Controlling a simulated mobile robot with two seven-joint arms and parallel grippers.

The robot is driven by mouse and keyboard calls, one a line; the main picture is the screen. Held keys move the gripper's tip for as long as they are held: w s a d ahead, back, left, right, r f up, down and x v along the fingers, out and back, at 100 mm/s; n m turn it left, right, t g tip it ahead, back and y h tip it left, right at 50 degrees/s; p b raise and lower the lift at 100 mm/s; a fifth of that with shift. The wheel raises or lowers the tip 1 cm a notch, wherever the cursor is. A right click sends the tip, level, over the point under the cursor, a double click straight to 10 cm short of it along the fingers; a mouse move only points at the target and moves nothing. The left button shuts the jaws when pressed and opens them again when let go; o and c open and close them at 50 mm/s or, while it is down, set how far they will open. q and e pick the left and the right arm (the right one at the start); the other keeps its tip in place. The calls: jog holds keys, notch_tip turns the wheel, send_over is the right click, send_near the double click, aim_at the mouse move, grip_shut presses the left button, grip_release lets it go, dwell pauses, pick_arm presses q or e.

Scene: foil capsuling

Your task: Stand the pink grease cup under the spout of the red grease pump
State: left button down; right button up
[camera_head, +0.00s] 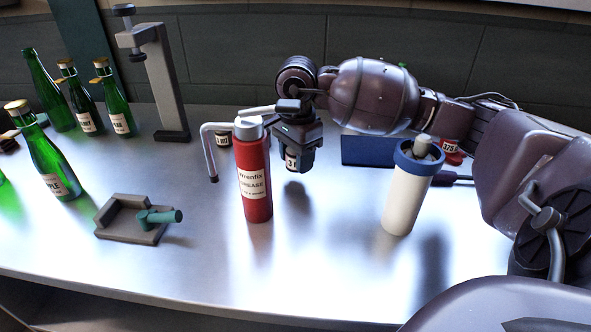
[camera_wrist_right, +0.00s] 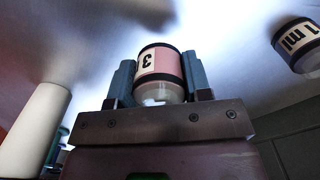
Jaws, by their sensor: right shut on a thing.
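The red grease pump (camera_head: 255,188) stands upright on the table, its bent grey spout (camera_head: 209,150) reaching out to the left and pointing down. My right gripper (camera_head: 298,143) is behind and right of the pump, shut on the pink grease cup (camera_head: 292,160). The pink cup, with a "3" on its label, also shows between both fingers in the right wrist view (camera_wrist_right: 162,68). In the head view it looks dark and partly covered by the gripper, and seems held above the table. My left gripper is not in view.
A small cup marked "1 ml" (camera_head: 222,139) stands behind the spout. A white cylinder with blue collar (camera_head: 405,200) stands right, before a blue box (camera_head: 368,151). A grey block with teal handle (camera_head: 130,222) lies front left; green bottles (camera_head: 52,165) and a grey stand (camera_head: 170,90) are beyond.

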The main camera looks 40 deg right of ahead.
aim_at(297, 180)
jog(key=shift+f+b, duration=0.3)
jog(key=shift+f, duration=1.5)
jog(key=o, duration=1)
jog(key=shift+o, duration=0.2)
